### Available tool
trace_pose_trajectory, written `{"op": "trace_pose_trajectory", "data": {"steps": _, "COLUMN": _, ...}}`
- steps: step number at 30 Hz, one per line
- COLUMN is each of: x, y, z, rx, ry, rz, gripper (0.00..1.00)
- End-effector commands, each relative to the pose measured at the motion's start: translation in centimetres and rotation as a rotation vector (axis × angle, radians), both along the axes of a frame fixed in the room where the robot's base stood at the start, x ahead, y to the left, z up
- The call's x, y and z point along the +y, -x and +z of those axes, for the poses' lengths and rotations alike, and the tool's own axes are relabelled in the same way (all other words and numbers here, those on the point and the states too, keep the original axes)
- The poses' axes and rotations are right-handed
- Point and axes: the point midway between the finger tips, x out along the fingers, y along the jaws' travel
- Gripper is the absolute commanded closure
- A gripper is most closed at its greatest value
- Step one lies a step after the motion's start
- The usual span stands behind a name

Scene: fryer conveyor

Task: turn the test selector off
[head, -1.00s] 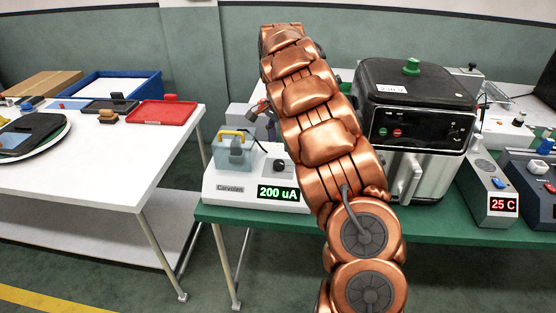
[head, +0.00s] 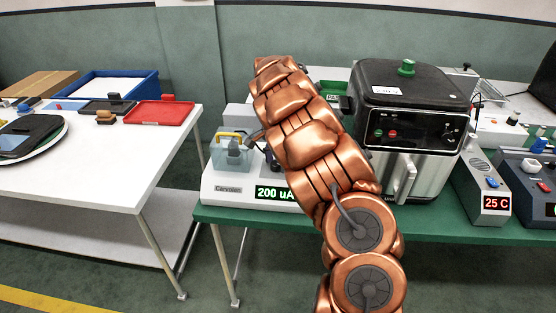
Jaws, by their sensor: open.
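The white test unit (head: 226,190) stands at the left end of the green bench. Its green display (head: 272,193) reads 200 uA, with the last letter partly covered by my arm. My gripper (head: 256,137) shows only as a small grey part at the left edge of my arm, above the unit. It is open, and I see nothing held. Contact with the knob cannot be seen.
A black and silver fryer (head: 410,125) stands just right of my arm. Control boxes, one reading 25 C (head: 484,190), stand further right. The white table (head: 130,165) at left holds a red tray (head: 158,113) and a blue bin (head: 150,82). A floor gap separates table and bench.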

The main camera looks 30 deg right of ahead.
Motion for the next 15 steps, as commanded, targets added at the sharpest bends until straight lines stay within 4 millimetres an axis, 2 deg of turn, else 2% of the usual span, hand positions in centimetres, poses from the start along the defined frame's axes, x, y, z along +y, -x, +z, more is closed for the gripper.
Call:
{"op": "trace_pose_trajectory", "data": {"steps": 2, "x": -0.01, "y": 0.01, "z": 0.00, "rx": 0.000, "ry": 0.000, "rz": 0.000, "gripper": 0.41}}
{"op": "trace_pose_trajectory", "data": {"steps": 15, "x": -0.02, "y": 0.03, "z": 0.01, "rx": 0.001, "ry": 0.000, "rz": -0.001, "gripper": 0.87}}
